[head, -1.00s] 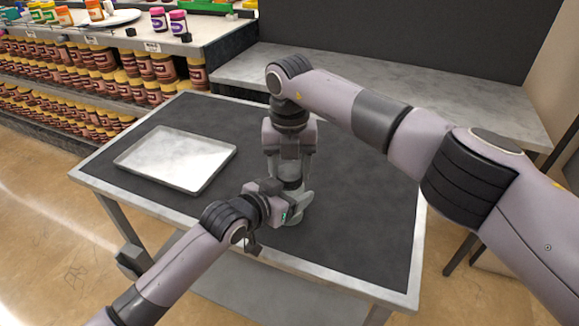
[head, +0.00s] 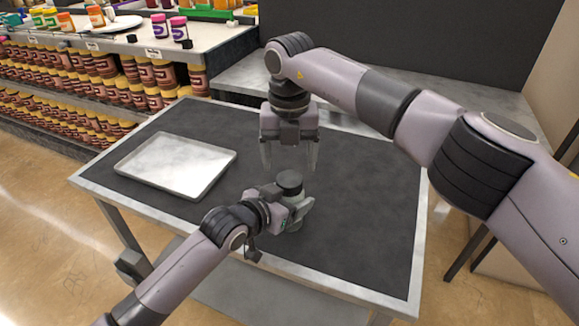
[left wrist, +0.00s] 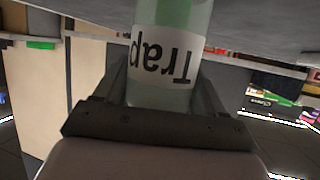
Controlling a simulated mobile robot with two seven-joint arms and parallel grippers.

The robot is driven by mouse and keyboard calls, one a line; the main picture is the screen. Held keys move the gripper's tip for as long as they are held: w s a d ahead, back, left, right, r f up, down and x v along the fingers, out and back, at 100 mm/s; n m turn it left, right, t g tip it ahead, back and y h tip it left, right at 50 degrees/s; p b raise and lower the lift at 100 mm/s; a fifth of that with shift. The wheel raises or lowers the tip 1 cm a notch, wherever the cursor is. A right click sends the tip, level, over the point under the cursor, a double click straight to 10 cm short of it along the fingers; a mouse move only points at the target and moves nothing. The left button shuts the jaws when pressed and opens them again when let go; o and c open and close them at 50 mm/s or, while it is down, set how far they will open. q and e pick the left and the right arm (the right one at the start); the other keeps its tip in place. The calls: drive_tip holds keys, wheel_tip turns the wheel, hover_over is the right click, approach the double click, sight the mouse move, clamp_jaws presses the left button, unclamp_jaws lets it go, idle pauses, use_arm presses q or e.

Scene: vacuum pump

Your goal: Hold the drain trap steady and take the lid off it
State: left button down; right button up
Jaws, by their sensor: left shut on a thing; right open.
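The drain trap (head: 297,212) stands upright on the dark table top, a small greenish-grey vessel. In the left wrist view it (left wrist: 178,12) shows upside down, with a white label reading "Trap". Its dark grey round lid (head: 289,181) sits on top; whether it is loose cannot be told. My left gripper (head: 287,212) is shut on the trap's body from the left side; its fingers flank the label in the left wrist view. My right gripper (head: 290,165) is open and empty, pointing down, above and behind the lid and apart from it.
A shallow metal tray (head: 178,141) lies empty on the left of the table (head: 365,215). The table's right side is clear. Shelves of jars (head: 85,85) stand at the back left, and a grey counter (head: 240,78) stands behind the table.

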sight(290, 178)
drive_tip(key=m, duration=0.2)
drive_tip(key=r+m, duration=0.1)
drive_tip(key=m, duration=0.3)
drive_tip(key=shift+r, duration=0.35)
drive_tip(key=m, duration=0.2)
drive_tip(key=r+m, duration=0.1)
drive_tip(key=m, duration=0.1)
drive_tip(key=shift+m, duration=0.3)
drive_tip(key=m, duration=0.3)
drive_tip(key=shift+r, duration=0.4)
drive_tip(key=shift+f, duration=4)
drive_tip(key=shift+c, duration=0.2)
drive_tip(key=c, duration=1)
drive_tip(key=shift+c, duration=0.3)
